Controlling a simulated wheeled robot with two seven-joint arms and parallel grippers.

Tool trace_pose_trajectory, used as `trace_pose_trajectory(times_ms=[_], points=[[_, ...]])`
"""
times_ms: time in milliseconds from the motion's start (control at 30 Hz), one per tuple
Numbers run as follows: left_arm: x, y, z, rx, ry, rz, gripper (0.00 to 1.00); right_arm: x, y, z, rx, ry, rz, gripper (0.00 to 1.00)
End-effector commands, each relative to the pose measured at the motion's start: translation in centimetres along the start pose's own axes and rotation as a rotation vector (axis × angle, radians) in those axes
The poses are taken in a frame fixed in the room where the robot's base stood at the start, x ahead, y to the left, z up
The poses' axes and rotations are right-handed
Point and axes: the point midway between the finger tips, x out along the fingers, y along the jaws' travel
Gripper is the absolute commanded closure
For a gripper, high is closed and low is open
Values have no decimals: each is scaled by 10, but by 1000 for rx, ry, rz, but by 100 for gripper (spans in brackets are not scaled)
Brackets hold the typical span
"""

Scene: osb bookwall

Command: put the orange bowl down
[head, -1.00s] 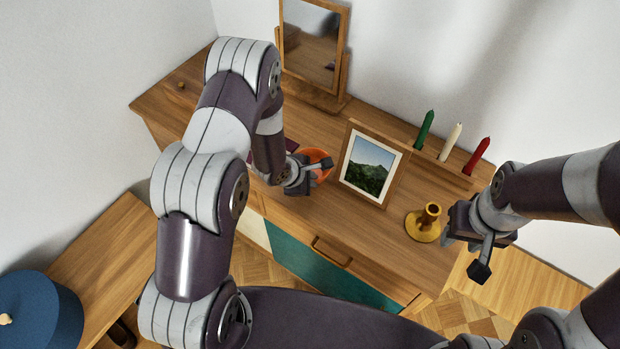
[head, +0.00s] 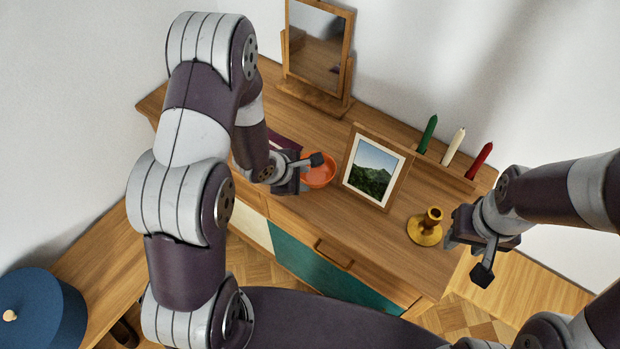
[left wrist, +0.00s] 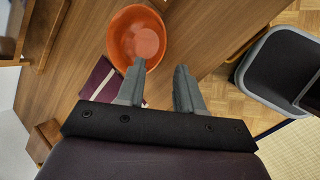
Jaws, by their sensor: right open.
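The orange bowl (head: 319,174) appears to rest upright on the wooden dresser top, left of the framed picture. My left gripper (head: 307,172) is at the bowl's left side. In the left wrist view the bowl (left wrist: 135,32) lies just beyond the fingertips (left wrist: 160,68). The fingers are apart with nothing between them. The left finger overlaps the bowl's near rim in that view; I cannot tell whether it touches. The bowl looks empty. My right gripper (head: 467,258) is open and empty near the dresser's right front edge.
A framed landscape picture (head: 373,170) stands close right of the bowl. A yellow candlestick (head: 426,228) is further right. Green, white and red candles (head: 454,146) stand behind. A mirror (head: 317,48) is at the back. A dark purple book (left wrist: 98,78) lies beside the bowl.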

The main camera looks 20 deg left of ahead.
Motion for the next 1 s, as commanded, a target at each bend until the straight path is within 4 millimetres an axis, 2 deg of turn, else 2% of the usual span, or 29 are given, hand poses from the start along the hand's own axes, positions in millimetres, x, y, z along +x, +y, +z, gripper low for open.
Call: trace_pose_trajectory(times_ms=[33, 100, 267, 367, 467, 567, 700, 833, 1000], points=[[-13, 2, 0, -1, 1, 3, 64, -4, 0, 0, 0, 0, 0, 57], [-25, 2, 1, 1, 0, 2, 64, -7, 0, -1, 0, 0, 0, 57], [-41, 1, -1, 41, 17, -1, 64, -9, 0, -1, 0, 0, 0, 57], [-59, 7, -6, 265, 101, -19, 64, -8, 0, -1, 0, 0, 0, 57], [-92, 8, -12, 646, 211, -112, 64, -8, 0, -1, 0, 0, 0, 57], [-128, -5, -11, 1033, 237, -270, 64, -8, 0, -1, 0, 0, 0, 57], [-168, -32, 3, 1457, 121, -452, 64, -8, 0, -1, 0, 0, 0, 57], [-187, -50, 14, 1676, 0, -519, 64, -8, 0, -1, 0, 0, 0, 57], [-192, -56, 17, 1743, -46, -537, 64, -8, 0, -1, 0, 0, 0, 57]])
